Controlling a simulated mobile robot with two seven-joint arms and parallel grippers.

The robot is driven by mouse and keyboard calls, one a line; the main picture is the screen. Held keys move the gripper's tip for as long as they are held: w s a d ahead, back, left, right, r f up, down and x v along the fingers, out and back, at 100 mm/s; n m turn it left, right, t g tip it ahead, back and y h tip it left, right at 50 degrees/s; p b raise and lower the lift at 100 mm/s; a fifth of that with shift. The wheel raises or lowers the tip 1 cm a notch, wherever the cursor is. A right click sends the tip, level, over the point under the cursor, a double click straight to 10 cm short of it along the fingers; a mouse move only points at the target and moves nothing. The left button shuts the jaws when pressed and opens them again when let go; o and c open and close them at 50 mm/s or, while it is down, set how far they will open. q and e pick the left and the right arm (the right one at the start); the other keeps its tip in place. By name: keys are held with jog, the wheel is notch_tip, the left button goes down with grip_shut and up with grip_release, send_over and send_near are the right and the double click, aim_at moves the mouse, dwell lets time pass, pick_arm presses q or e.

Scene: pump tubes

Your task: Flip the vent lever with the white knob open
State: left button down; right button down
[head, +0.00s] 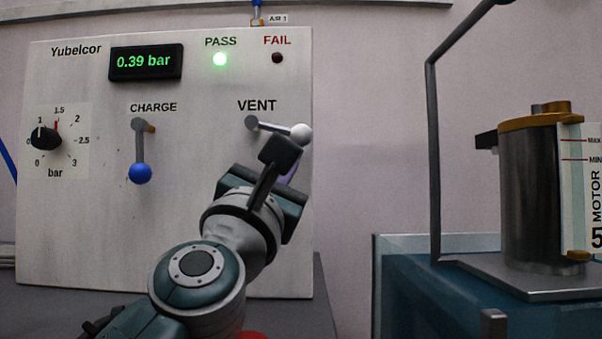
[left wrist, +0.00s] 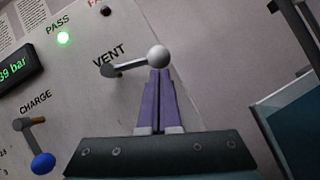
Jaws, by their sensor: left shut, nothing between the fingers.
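The vent lever (head: 277,127) is on the panel under the VENT label. Its grey arm points to the right, nearly level, and ends in a white knob (head: 301,133). The white knob also shows in the left wrist view (left wrist: 158,57), with the lever arm (left wrist: 128,67) to its left. My left gripper (left wrist: 159,72) is shut and empty, its purple fingertips right below the knob in that view. They look close to or touching it; I cannot tell which. In the head view my wrist mostly hides the fingers. My right gripper is in neither view.
The charge lever (head: 140,150) with a blue knob hangs down left of the vent lever. The display (head: 146,62) reads 0.39 bar and the PASS lamp (head: 220,59) is lit green. A metal canister (head: 541,190) stands on a tray at the right.

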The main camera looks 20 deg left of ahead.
pick_arm(q)
jog(key=v, duration=1)
jog(key=shift+b, duration=0.45)
jog(key=shift+d+r, duration=0.1)
jog(key=shift+r, duration=0.05)
